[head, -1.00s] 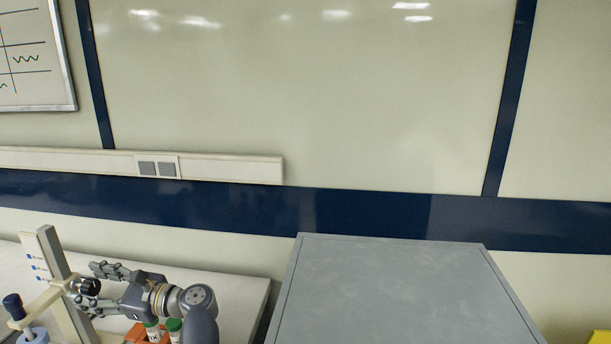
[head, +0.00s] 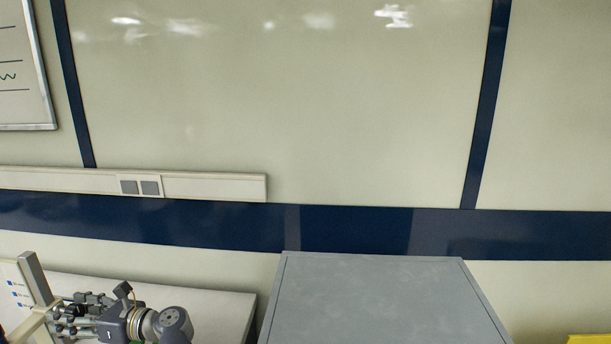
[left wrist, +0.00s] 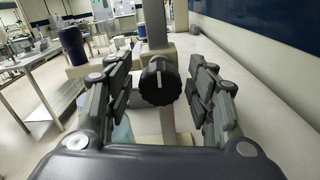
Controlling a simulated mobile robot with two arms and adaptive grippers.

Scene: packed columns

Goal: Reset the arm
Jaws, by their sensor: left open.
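My left gripper (head: 70,312) is at the lower left of the head view, beside the upright post (head: 36,283) of a stand on the white bench. In the left wrist view the gripper (left wrist: 160,88) is open, with one finger on each side of a black knob (left wrist: 159,82) that has a white mark. The knob sits in front of the stand's grey post (left wrist: 155,25). There is a visible gap between the fingers and the knob. My right gripper is in neither view.
A large grey flat-topped box (head: 375,300) stands right of the white bench (head: 215,305). A pale wall with a blue band (head: 350,228) lies behind. A dark blue cylinder (left wrist: 73,45) shows left of the post. A yellow object (head: 590,339) shows at the lower right.

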